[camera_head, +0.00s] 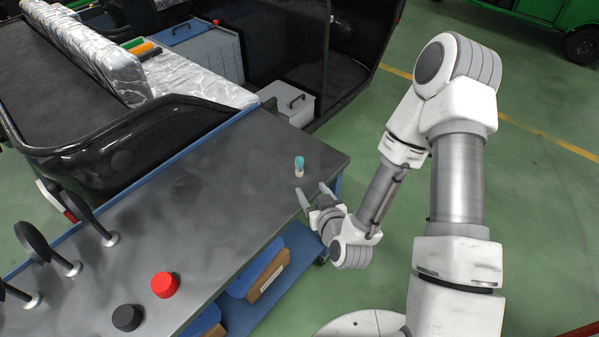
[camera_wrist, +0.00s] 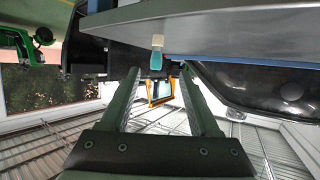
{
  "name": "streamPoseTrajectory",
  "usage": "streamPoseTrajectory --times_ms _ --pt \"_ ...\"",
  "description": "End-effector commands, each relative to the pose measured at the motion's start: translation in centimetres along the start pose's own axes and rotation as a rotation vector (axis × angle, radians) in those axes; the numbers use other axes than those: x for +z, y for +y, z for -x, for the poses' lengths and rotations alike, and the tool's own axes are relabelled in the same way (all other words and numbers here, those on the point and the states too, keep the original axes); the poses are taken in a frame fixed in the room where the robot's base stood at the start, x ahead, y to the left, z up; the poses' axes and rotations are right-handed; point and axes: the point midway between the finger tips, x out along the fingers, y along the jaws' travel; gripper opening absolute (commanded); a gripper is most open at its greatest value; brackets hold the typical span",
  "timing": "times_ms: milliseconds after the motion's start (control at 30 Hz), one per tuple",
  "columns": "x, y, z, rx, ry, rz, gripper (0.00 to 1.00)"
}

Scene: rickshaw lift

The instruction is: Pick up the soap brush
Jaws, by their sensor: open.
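The soap brush (camera_head: 299,166) is small, with a teal top and a pale lower part. It stands upright on the grey tabletop (camera_head: 215,190) near its far right end. My gripper (camera_head: 314,194) is open and empty at the table's right edge, with its fingers pointing toward the brush and a gap between them. In the wrist view the picture is upside down. There the brush (camera_wrist: 157,55) hangs from the table (camera_wrist: 240,25) at the top, just beyond the open fingertips (camera_wrist: 160,72) and between their lines.
A red round object (camera_head: 164,284) and a black one (camera_head: 127,317) lie on the near part of the table. Several black mirror-like parts (camera_head: 33,243) stand along its left side. A rickshaw body (camera_head: 130,150) lies behind the table. The tabletop around the brush is clear.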

Motion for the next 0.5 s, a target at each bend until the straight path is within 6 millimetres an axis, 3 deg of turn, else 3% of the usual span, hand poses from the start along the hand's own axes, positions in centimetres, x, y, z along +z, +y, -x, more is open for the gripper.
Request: streamPoseTrajectory --times_ms 500 --pt "0.5 0.1 -3.1 0.001 0.003 0.001 0.62"
